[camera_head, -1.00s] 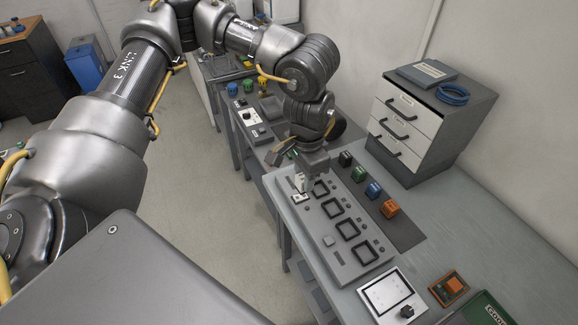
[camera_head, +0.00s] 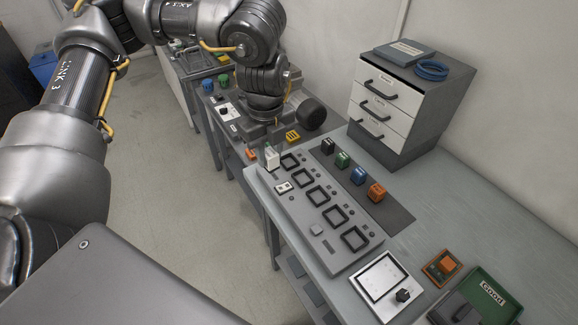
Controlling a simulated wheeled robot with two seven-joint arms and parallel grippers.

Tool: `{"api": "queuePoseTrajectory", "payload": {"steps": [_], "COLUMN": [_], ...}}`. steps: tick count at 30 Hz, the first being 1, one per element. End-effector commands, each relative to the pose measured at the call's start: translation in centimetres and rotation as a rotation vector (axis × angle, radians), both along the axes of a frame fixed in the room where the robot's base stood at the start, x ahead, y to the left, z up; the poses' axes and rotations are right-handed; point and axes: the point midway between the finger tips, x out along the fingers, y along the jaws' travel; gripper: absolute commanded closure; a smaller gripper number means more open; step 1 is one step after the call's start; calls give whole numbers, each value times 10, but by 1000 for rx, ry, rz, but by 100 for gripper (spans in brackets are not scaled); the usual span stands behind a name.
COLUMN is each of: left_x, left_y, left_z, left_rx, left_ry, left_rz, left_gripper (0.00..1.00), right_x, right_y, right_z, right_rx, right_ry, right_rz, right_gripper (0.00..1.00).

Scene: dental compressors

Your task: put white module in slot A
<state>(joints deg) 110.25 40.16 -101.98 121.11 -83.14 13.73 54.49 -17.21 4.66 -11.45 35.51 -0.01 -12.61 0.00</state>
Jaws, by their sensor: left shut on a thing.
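The white module (camera_head: 271,157) is upright at the far left corner of the grey slotted panel (camera_head: 322,248). My left gripper (camera_head: 268,144) comes down over its top and is shut on it. The arm hides the fingers in part. Whether the module touches the panel is not clear. The panel has a row of black-framed square slots, the farthest slot (camera_head: 290,162) just right of the module. Slot letters are too small to read, so I cannot tell which is slot A. My right gripper is out of view.
Black (camera_head: 328,145), green (camera_head: 343,159), blue (camera_head: 360,173) and orange (camera_head: 376,192) modules stand on a dark strip right of the panel. A drawer cabinet (camera_head: 402,100) stands behind. A white-framed tray (camera_head: 362,279) and a green bin (camera_head: 510,303) are at the near end.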

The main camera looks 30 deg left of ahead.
Motion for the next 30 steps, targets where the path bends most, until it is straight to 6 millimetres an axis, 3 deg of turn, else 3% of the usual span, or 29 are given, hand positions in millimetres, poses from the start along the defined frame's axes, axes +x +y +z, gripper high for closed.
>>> {"api": "queuePoseTrajectory", "payload": {"steps": [11,22,30], "left_x": [7,90,126], "left_y": [3,16,22], "left_z": [-2,-39,-83], "left_rx": [-1,-1,2], "left_ry": [2,3,2], "left_rz": [-84,-78,-83], "left_gripper": [96,96,96], "right_x": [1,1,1], "right_y": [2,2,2], "right_z": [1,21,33], "right_rx": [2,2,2], "right_ry": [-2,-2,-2], "right_rz": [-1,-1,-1], "right_gripper": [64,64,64]}}
